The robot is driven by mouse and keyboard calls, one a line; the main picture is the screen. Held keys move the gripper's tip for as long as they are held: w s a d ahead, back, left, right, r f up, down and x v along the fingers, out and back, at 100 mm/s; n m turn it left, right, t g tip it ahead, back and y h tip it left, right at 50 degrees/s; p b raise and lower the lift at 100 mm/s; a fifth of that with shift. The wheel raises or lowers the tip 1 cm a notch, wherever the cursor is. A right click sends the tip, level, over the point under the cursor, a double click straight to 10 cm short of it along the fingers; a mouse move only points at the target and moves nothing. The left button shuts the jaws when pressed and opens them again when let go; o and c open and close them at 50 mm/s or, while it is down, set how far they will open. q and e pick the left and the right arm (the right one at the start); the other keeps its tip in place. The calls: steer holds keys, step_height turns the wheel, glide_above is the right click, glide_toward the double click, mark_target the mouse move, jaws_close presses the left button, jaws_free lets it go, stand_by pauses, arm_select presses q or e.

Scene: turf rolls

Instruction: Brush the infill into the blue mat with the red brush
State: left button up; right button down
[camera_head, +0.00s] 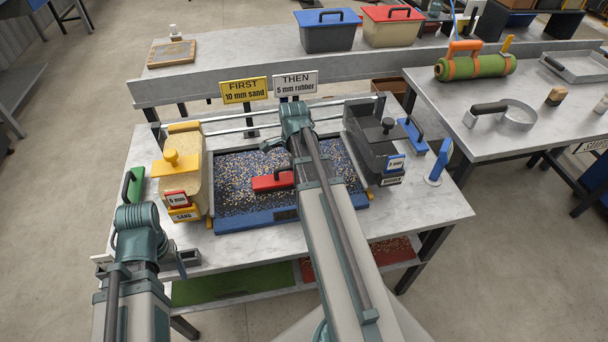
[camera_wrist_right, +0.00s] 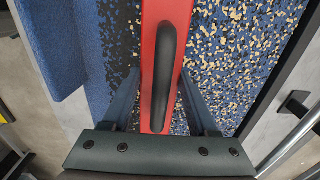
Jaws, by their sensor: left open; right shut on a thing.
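The blue mat (camera_head: 240,222) lies on the near table, its surface covered with dark, tan and pale infill granules (camera_head: 232,165). The red brush (camera_head: 266,183) with a black handle sits on the mat, partly hidden by my right arm. In the right wrist view the brush (camera_wrist_right: 151,25) lies between the fingers of my right gripper (camera_wrist_right: 158,90), which is shut on it. Granules are dense right of the brush there; the left strip is mostly plain blue with dark bits. My left gripper (camera_head: 146,258) is open and empty at the table's front left edge, away from the mat.
A yellow sand hopper (camera_head: 184,182) stands left of the mat and a dark rubber hopper (camera_head: 366,138) right of it. Signs reading FIRST 10 mm sand (camera_head: 243,91) and THEN 5 mm rubber (camera_head: 296,84) stand behind. A blue tool (camera_head: 438,162) stands at the right.

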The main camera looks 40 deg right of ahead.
steer(key=shift+w+a, duration=1.85)
steer(key=shift+w, duration=0.25)
steer(key=shift+w+a, duration=1.8)
steer(key=shift+w, duration=0.25)
steer(key=shift+s+d, duration=0.1)
steer(key=shift+d, duration=0.05)
steer(key=shift+s+d, duration=0.3)
steer(key=shift+d, duration=0.4)
steer(key=shift+s+d, duration=0.3)
steer(key=shift+d, duration=0.35)
steer(key=shift+a, duration=0.1)
steer(key=shift+w+a, duration=0.35)
steer(key=shift+a, duration=0.35)
steer(key=shift+w+a, duration=0.35)
steer(key=shift+a, duration=0.35)
steer(key=shift+s+d, duration=1.05)
steer(key=shift+d, duration=1.4)
steer(key=shift+s+d, duration=1.1)
steer(key=shift+d, duration=1.3)
steer(key=shift+s+d, duration=1.05)
steer(key=shift+d, duration=1.4)
